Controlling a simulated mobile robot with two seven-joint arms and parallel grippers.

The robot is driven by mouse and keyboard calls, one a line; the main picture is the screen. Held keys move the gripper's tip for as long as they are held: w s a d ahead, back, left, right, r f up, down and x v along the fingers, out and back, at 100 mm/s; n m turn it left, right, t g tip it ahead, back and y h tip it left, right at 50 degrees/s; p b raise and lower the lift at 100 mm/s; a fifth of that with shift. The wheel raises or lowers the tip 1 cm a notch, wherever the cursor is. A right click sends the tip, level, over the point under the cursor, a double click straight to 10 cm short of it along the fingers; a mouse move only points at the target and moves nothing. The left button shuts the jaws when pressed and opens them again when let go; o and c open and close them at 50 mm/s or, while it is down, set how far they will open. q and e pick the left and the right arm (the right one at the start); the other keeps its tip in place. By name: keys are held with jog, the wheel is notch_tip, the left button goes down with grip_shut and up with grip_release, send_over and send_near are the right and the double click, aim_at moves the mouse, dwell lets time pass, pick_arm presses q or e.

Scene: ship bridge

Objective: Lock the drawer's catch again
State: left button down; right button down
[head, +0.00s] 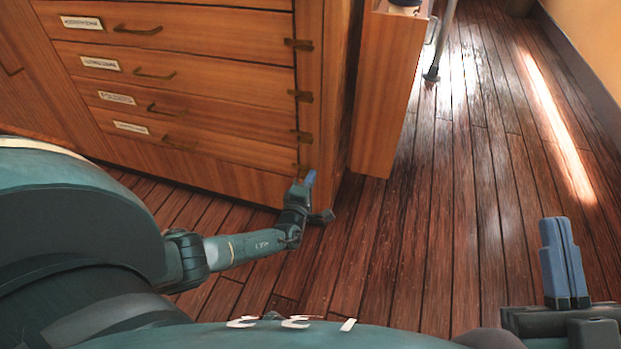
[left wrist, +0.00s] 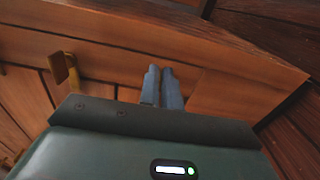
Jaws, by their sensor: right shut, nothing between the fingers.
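A wooden chest of drawers (head: 200,78) fills the upper left of the head view. Its drawers have brass pulls and white labels and look closed. Small brass catches sit along its right edge: the top one (head: 298,44), a second (head: 301,96) and a third (head: 301,136) lie across the edge. A lowest catch is partly hidden by my left gripper (head: 309,179), at the chest's lower right corner. In the left wrist view, my left gripper's blue fingers (left wrist: 162,88) are together and empty, close to the wood. A brass catch (left wrist: 58,68) stands left of them, apart.
My right gripper (head: 561,255) is shut and empty, pointing up at the lower right, far from the chest. A wooden panel (head: 386,100) stands right of the chest, with a metal leg (head: 432,74) behind it. The plank floor (head: 440,220) is clear between.

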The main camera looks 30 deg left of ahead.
pick_arm(q)
jog(key=shift+a, duration=0.1)
pick_arm(e)
jog(key=shift+f, duration=0.1)
dwell(0.4)
pick_arm(q)
jog(key=c, duration=1.6)
grip_release()
